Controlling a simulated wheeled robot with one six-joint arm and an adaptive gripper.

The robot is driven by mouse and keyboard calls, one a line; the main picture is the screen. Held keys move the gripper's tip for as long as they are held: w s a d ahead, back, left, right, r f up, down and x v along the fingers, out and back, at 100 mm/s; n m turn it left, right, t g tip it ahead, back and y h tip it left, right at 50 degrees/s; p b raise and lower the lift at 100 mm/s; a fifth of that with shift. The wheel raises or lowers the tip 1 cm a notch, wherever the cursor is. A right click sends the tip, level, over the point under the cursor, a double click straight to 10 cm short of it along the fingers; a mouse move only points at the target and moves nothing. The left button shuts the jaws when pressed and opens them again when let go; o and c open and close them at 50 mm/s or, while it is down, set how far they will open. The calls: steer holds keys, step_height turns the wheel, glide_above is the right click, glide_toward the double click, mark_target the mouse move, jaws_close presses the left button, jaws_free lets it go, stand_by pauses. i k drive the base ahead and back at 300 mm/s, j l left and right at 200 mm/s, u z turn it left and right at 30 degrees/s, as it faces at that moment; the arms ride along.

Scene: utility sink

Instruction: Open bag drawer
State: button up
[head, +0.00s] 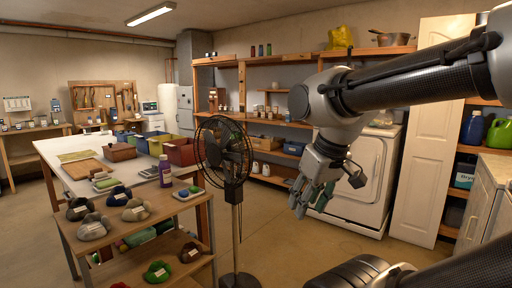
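My gripper (311,206) hangs in mid-air at the right of centre in the head view, pointing down. Its fingers look spread, with nothing seen between them. The white front-panelled appliance (362,190) stands behind it, and the gripper appears apart from it. No drawer marked as a bag drawer can be made out. White cabinet fronts (480,215) show at the right edge, partly cut off by the frame and my arm.
A black standing fan (225,150) stands left of my gripper. A long table with bins (180,152) and a lower shelf of caps (135,210) fill the left. A white door panel (428,165) stands at the right. Some floor (290,235) is clear.

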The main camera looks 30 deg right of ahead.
mark_target(261, 143)
steer(key=i+l+z, duration=0.2)
steer(key=i+z, duration=0.2)
steer(key=i+l+z, duration=0.1)
steer(key=i+z, duration=0.25)
steer(key=i+l+z, duration=0.2)
steer(key=i+z, duration=1)
steer(key=i+u, duration=0.2)
steer(key=i, duration=0.35)
steer(key=i+l+u, duration=0.15)
steer(key=i, duration=0.4)
steer(key=i+j+u, duration=0.2)
steer(key=i+u, duration=0.7)
steer(key=i, duration=0.2)
steer(key=i+l+u, duration=0.4)
steer(key=i, duration=0.15)
steer(key=i+j+u, duration=0.1)
steer(key=i, duration=0.75)
steer(key=i+j, duration=0.15)
steer(key=i, duration=0.7)
steer(key=i+l+z, duration=0.1)
steer(key=i, duration=0.5)
steer(key=i+l, duration=0.2)
steer(key=i, duration=0.35)
steer(key=i+l+z, duration=0.15)
steer(key=i, duration=0.45)
